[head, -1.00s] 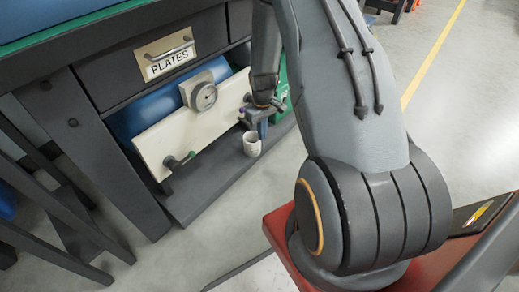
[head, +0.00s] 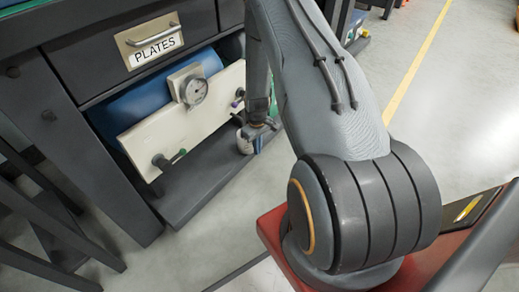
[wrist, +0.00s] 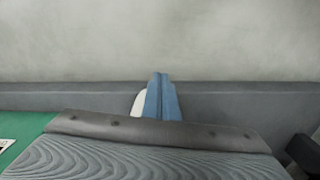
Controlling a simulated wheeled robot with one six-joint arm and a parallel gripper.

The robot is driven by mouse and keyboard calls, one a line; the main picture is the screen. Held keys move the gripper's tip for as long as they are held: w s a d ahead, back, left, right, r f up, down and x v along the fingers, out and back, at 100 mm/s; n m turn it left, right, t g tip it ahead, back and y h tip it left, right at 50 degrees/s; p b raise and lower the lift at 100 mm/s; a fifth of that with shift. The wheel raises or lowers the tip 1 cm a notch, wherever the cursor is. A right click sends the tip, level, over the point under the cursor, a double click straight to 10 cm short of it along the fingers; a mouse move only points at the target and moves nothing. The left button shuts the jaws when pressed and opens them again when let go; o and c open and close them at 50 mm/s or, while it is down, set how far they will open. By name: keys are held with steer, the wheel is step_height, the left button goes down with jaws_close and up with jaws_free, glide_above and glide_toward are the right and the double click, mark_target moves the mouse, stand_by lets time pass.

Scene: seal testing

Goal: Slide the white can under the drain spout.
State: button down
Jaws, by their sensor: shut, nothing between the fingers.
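The white can (head: 243,145) stands on the dark lower shelf under the bench in the head view, with its right part hidden by my gripper. My gripper (head: 257,146) is shut and empty, low down on the can's right, close beside or touching it. In the wrist view my blue fingers (wrist: 162,98) are together, and a sliver of the can (wrist: 138,104) shows at their left. A dark fitting with a green handle (head: 160,162) sticks out at the panel's lower left. Another with a purple part (head: 238,98) is at its right end. I cannot tell which is the drain spout.
The cream panel (head: 170,130) carries a round gauge (head: 195,90) in front of a blue cylinder (head: 112,120). The dark shelf (head: 195,190) is bare left of the can. A drawer marked PLATES (head: 155,47) is above. Bench legs stand at the left.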

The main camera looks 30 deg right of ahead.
steer(key=shift+w+a+b, duration=0.25)
steer(key=shift+w+b, duration=0.05)
steer(key=shift+w, duration=0.65)
steer(key=shift+w+a, duration=0.25)
steer(key=shift+w, duration=1)
steer(key=shift+s, duration=0.15)
steer(key=s, duration=0.1)
step_height(320, 180, up, 10)
steer(key=p, duration=0.6)
glide_above(251, 152)
steer(key=s+d, duration=0.1)
steer(key=s, duration=0.2)
steer(key=shift+r, duration=0.1)
